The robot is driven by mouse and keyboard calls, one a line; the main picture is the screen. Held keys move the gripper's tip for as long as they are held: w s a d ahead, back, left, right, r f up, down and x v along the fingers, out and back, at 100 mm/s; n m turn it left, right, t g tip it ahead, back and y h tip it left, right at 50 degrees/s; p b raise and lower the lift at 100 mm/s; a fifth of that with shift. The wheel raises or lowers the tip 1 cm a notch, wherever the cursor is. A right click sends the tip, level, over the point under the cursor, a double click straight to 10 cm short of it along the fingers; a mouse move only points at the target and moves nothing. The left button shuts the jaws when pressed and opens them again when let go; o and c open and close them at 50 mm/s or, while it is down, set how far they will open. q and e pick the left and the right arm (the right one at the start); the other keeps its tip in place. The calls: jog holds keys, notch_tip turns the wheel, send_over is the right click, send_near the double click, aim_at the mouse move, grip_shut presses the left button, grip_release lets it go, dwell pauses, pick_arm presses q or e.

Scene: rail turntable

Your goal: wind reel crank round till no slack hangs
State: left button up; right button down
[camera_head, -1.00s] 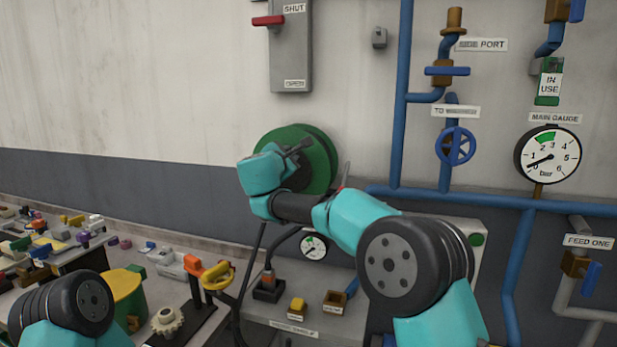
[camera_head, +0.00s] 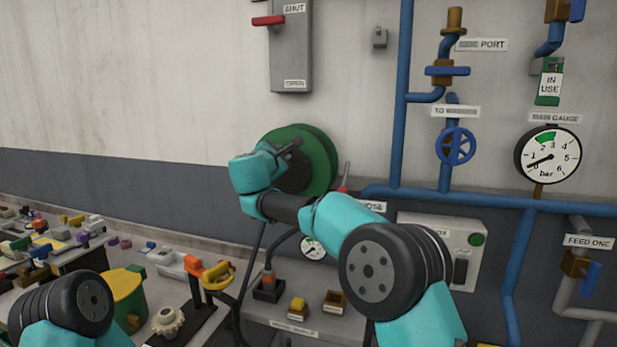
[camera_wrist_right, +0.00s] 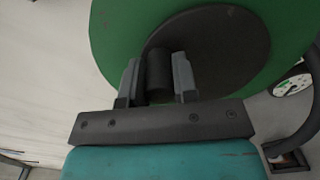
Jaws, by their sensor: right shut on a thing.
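The green reel (camera_head: 318,160) is mounted on the wall in the middle of the head view, partly hidden by my right arm. Its dark hub disc and green face (camera_wrist_right: 120,45) fill the top of the right wrist view. My right gripper (camera_wrist_right: 158,80) is shut on the dark cylindrical crank handle (camera_wrist_right: 159,72), with one finger on each side. A dark hose (camera_head: 254,255) hangs down below the reel, left of my right arm; its upper end is hidden. My left arm shows at the lower left of the head view, but its gripper is out of view.
A grey box (camera_head: 460,225) and blue pipes (camera_head: 400,110) stand to the right. A cluttered bench with a yellow-green drum (camera_head: 127,295) is at left.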

jog(key=shift+w+a, duration=0.1)
jog(key=shift+a, duration=0.25)
jog(key=shift+w+a+f, duration=0.25)
jog(key=shift+a+f, duration=0.05)
jog(key=shift+a, duration=0.3)
jog(key=shift+a+f, duration=0.1)
jog(key=shift+w+a+f, duration=0.2)
jog(key=shift+a+f, duration=0.2)
jog(key=shift+a, duration=0.05)
dwell(0.4)
